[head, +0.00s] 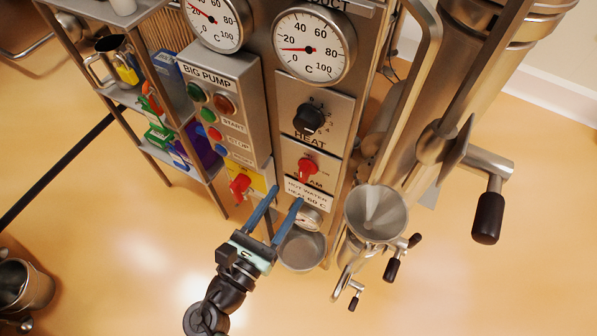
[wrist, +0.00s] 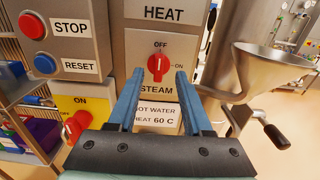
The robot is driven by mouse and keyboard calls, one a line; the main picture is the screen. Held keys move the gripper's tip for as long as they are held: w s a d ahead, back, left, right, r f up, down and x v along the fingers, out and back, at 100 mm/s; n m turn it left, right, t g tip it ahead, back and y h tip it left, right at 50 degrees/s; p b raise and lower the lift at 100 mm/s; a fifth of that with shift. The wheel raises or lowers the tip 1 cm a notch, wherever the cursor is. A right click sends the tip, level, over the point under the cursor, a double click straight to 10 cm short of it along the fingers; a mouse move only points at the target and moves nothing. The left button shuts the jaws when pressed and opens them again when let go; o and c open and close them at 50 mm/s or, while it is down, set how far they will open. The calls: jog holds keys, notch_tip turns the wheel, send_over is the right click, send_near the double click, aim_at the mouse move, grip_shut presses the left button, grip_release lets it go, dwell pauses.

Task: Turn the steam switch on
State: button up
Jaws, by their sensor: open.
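The steam switch (head: 306,169) is a red rotary knob on the grey panel, above the STEAM label. In the wrist view the steam switch (wrist: 158,64) stands upright, in line with the OFF mark above it; the ON mark is to its right. My gripper (head: 287,195) is open and empty, with its two blue fingers pointing at the panel. In the wrist view the fingertips appear on either side of the knob, apart from it. In the head view they appear just below and left of it.
Another red knob (wrist: 75,126) on a yellow plate is at lower left. The BIG PUMP box (head: 218,112) with coloured buttons is to the left. The black HEAT dial (head: 309,119) is above the switch. A metal funnel (head: 377,212) with handles stands at right.

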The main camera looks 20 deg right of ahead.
aim_at(301, 173)
jog(key=x, duration=0.6)
jog(key=shift+w+d, duration=0.15)
jog(key=shift+c, duration=0.2)
grip_shut()
